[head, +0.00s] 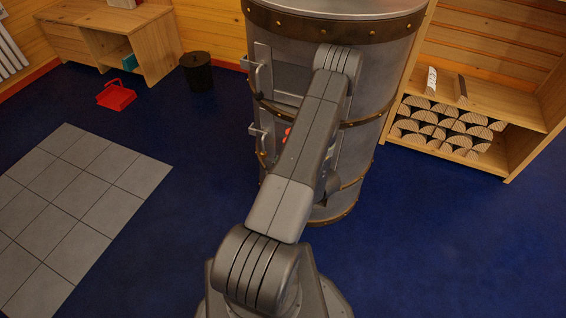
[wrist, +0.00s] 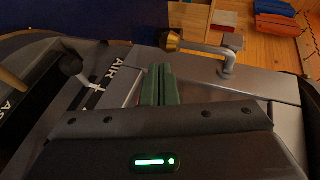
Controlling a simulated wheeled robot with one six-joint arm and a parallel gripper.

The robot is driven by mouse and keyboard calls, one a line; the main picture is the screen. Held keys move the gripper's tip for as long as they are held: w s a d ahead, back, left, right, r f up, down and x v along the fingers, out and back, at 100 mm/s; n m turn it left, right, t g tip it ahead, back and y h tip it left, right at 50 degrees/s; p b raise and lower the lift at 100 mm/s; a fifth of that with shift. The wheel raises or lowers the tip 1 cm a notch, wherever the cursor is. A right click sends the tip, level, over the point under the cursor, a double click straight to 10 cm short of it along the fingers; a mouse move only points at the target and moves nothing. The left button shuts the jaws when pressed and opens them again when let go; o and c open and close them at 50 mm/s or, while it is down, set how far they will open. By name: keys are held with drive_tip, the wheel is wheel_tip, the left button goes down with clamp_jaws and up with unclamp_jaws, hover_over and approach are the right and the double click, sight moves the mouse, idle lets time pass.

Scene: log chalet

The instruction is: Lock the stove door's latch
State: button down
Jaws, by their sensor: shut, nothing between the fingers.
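The grey cylindrical stove (head: 385,75) stands in front of me, with brass-coloured riveted bands. Metal brackets (head: 258,75) stick out on its left side. My arm hides much of its front, and my gripper cannot be made out in the head view. In the wrist view, my gripper's green fingers (wrist: 159,72) are together and empty over the grey stove front. A bent metal lever with a brass-coloured end (wrist: 205,48) lies just beyond them, to the upper right, apart from the fingers. It looks like the latch; whether it is engaged I cannot tell.
Labels reading AIR and ASH, with a dark knob (wrist: 73,64), are left of the fingers. A firewood shelf (head: 470,100) stands right of the stove. A black bin (head: 197,72), a red dustpan (head: 116,96) and a wooden cabinet (head: 150,45) are at left. Blue floor is clear nearby.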

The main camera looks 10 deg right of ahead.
drive_tip(key=f+p+v, duration=0.1)
drive_tip(key=f+v, duration=0.1)
drive_tip(key=v, duration=0.7)
drive_tip(key=shift+s+d+r, duration=0.15)
drive_tip(key=shift+s+d, duration=0.35)
drive_tip(key=shift+s, duration=0.05)
drive_tip(key=r+b+x, duration=0.1)
drive_tip(key=r+x, duration=0.1)
drive_tip(key=x, duration=0.8)
drive_tip(key=shift+w+a, duration=0.2)
drive_tip(key=shift+a, duration=0.1)
drive_tip(key=shift+s, duration=0.1)
